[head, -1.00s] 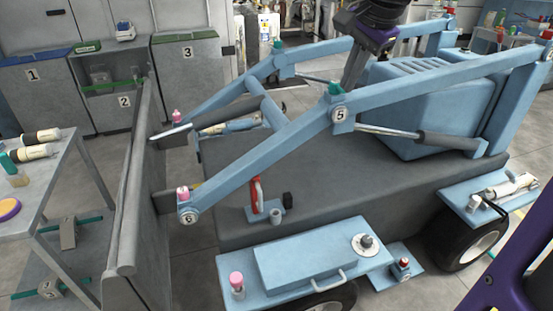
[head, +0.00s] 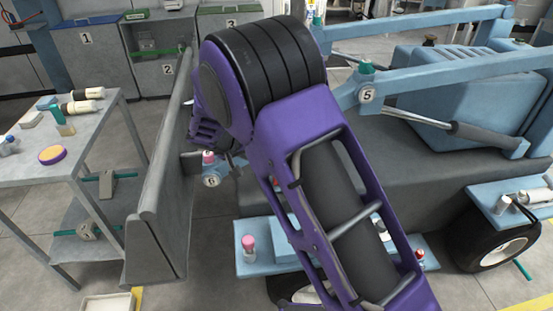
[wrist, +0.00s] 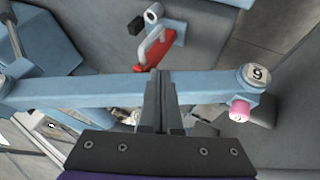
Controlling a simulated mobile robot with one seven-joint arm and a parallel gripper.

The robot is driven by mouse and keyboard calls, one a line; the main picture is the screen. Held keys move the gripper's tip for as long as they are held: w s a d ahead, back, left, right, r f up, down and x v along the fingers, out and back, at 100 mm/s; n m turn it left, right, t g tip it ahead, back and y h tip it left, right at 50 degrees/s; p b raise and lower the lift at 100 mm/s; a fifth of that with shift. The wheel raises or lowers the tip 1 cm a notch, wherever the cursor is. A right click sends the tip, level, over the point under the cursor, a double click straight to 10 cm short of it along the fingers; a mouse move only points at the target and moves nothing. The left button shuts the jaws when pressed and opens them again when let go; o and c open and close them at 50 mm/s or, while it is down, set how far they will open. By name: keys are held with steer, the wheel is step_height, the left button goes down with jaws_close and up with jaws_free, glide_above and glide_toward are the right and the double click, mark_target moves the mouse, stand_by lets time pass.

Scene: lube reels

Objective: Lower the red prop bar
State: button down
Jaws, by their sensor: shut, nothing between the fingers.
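The red prop bar (wrist: 155,49) shows in the wrist view on a small blue bracket (wrist: 178,30), with a black block (wrist: 136,26) and a pale cylinder beside it. It lies just beyond the blue loader arm (wrist: 95,88) in that picture. My gripper (wrist: 158,74) is shut and empty. Its fingertips overlap the loader arm in the picture, short of the red bar; I cannot tell whether they touch the arm.
The loader arm's end marked 6 (head: 211,181) has a pink-capped pin (head: 208,158) near the grey bucket plate (head: 160,190). A pink-topped bottle (head: 249,245) stands on a blue step. A grey table (head: 35,165) with bottles stands left.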

steer(key=s+d+x, duration=0.1)
steer(key=x, duration=1.2)
steer(key=shift+f+n, duration=0.25)
steer(key=shift+n, duration=0.15)
steer(key=shift+d+y, duration=0.15)
steer(key=shift+y, duration=0.15)
